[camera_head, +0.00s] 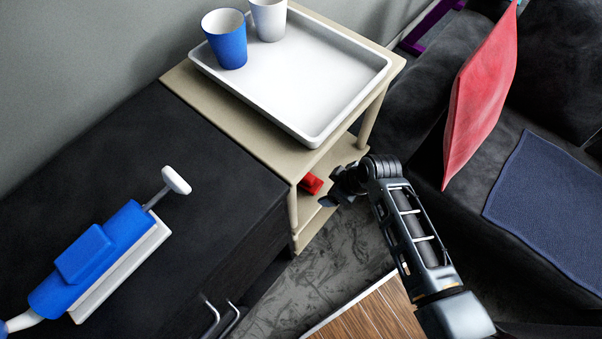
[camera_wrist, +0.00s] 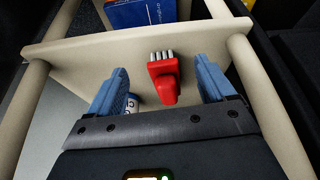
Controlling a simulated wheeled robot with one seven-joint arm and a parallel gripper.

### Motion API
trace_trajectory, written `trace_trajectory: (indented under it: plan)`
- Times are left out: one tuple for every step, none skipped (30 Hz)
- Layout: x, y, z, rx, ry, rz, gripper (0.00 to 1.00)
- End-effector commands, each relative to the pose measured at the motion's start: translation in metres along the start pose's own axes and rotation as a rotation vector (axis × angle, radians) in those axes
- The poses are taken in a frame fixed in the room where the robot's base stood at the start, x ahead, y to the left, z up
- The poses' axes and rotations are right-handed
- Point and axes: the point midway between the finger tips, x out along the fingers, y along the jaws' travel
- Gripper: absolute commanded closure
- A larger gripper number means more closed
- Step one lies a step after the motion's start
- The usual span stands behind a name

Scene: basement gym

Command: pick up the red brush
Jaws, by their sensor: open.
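The red brush (camera_wrist: 166,82) lies on a beige shelf of the small side table, with its pale bristles pointing away from me in the wrist view. In the head view the brush (camera_head: 311,183) shows partly on the shelf below the tray. My gripper (camera_wrist: 158,85) is open, with one blue finger on each side of the brush and a gap to it on both sides. In the head view my gripper (camera_head: 335,188) is at the open side of the table, just right of the brush; its fingers are hard to make out there.
The side table (camera_head: 284,158) has posts (camera_wrist: 274,95) close around the shelf. A white tray (camera_head: 340,97) with a blue cup (camera_head: 226,40) and a white cup (camera_head: 269,19) stands on top. A blue box (camera_wrist: 140,12) lies beyond the shelf's edge. A dark sofa (camera_head: 410,110) stands right.

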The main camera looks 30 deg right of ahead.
Motion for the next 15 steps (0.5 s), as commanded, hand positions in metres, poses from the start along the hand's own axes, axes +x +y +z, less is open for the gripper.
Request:
trace_trajectory:
  plan:
    - [0.004, 0.002, -0.011, -0.003, 0.001, 0.001, 0.17]
    - [0.006, 0.001, -0.017, -0.004, 0.001, 0.001, 0.17]
    - [0.009, 0.002, -0.024, -0.003, 0.001, 0.002, 0.17]
    - [0.011, 0.002, -0.03, -0.004, 0.001, 0.003, 0.17]
    - [0.014, 0.002, -0.035, -0.003, 0.001, 0.003, 0.17]
    - [0.017, 0.001, -0.042, -0.004, 0.002, 0.002, 0.17]
    - [0.019, 0.001, -0.047, -0.003, 0.002, 0.002, 0.17]
    - [0.021, 0.001, -0.052, -0.003, 0.001, 0.002, 0.17]
    - [0.023, 0.001, -0.058, -0.002, 0.001, 0.002, 0.17]
    - [0.025, 0.001, -0.061, -0.003, 0.001, 0.002, 0.17]
    - [0.026, 0.001, -0.065, -0.002, 0.001, 0.002, 0.17]
    - [0.028, 0.001, -0.068, -0.001, 0.001, 0.002, 0.17]
    - [0.029, 0.001, -0.07, -0.001, 0.001, 0.002, 0.17]
    - [0.029, 0.001, -0.072, 0.0, 0.001, 0.002, 0.17]
    - [0.03, 0.001, -0.074, 0.001, 0.001, 0.002, 0.17]
